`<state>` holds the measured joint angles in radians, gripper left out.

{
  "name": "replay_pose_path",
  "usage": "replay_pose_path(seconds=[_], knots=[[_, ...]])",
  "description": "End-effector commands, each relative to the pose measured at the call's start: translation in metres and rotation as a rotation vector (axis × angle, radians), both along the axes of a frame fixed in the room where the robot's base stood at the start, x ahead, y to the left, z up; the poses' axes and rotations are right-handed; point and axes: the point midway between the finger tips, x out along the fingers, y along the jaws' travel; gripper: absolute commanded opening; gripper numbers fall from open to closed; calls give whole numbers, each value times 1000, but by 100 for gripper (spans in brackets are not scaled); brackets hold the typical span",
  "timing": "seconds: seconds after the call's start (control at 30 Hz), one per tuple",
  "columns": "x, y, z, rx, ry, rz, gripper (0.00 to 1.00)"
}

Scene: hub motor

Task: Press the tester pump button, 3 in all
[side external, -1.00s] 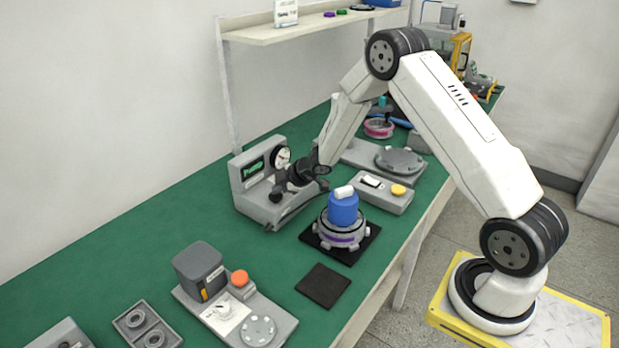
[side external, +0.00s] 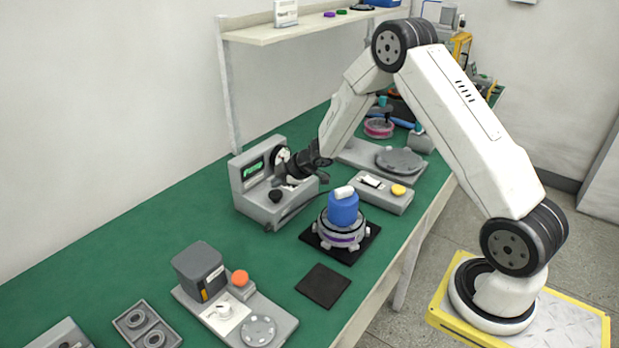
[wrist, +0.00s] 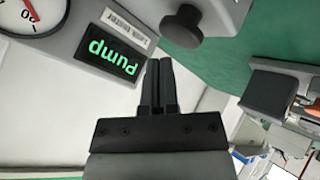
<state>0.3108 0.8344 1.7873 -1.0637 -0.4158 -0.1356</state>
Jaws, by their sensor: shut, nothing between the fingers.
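The leak tester (side external: 246,197) is a grey unit with a lit green "Pump" display (side external: 253,169) and a round gauge. Its black round knob (side external: 276,196) sits low on the front; I take it as the pump button. In the wrist view the knob (wrist: 181,26) is just beyond and right of my fingertips, and the display (wrist: 115,52) is to their left. My gripper (side external: 283,172) is shut and empty, above the knob and in front of the gauge, apart from the knob. The same closed fingers show in the wrist view (wrist: 160,70).
A blue-topped hub motor (side external: 343,208) stands on a black mat right of the tester. A grey box with a yellow button (side external: 398,190) lies behind it. A grey station with an orange button (side external: 240,277) is in front. Green bench is clear left of the tester.

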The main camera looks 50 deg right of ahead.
Motion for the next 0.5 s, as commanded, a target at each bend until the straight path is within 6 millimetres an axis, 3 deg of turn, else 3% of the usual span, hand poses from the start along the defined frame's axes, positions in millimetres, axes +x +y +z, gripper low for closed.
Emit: replay_pose_path(seconds=[0.5], knots=[[0, 0, 36, 0, 0, 0, 0]])
